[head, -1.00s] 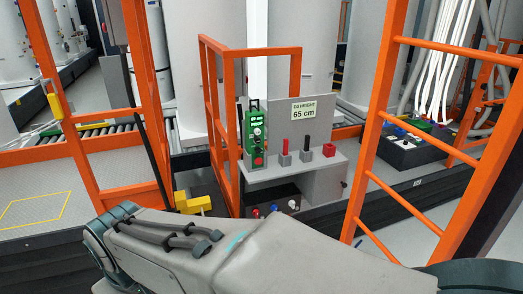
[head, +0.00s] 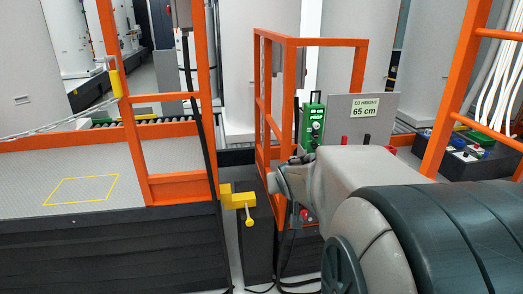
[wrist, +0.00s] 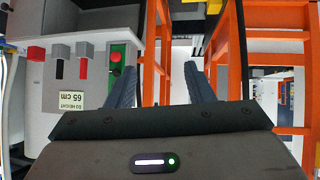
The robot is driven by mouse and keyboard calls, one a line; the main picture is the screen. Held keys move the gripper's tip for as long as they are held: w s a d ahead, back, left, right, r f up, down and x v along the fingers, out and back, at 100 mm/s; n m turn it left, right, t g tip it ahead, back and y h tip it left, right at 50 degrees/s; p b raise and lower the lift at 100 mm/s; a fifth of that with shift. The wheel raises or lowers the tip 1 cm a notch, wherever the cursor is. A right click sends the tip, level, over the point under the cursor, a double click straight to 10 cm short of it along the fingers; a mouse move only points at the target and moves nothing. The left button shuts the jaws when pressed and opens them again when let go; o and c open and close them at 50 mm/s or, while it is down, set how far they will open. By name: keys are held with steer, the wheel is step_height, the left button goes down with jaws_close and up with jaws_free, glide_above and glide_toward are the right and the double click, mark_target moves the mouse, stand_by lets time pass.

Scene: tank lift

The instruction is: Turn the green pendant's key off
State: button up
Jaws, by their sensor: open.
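The green pendant (head: 313,122) stands upright at the left end of the grey console in the head view. My arm covers its lower part there. In the wrist view, where the console appears upside down, part of the green pendant (wrist: 122,48) shows with a red round button, to the left of my fingers. I cannot make out its key or how the key is turned. My gripper (wrist: 160,68) is open, with two dark ribbed fingers well apart and nothing between them. It is apart from the pendant.
An orange rail frame (head: 263,110) stands just left of the pendant. The console's height sign (head: 365,107) reads 65 cm. Red and black levers (wrist: 59,52) stand beside the pendant. A yellow bracket (head: 238,200) juts out near the platform's edge. An orange ladder (head: 455,95) is at right.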

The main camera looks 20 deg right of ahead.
steer(key=w+d+f+t+h+b, duration=0.25)
steer(key=w+d+t+b, duration=0.2)
steer(key=d, duration=0.75)
steer(key=t+y+b, duration=0.2)
steer(key=t+b, duration=0.1)
glide_toward(317, 147)
steer(key=shift+n, duration=0.3)
steer(key=x, duration=0.8)
steer(key=shift+w, duration=0.2)
steer(key=c, duration=1)
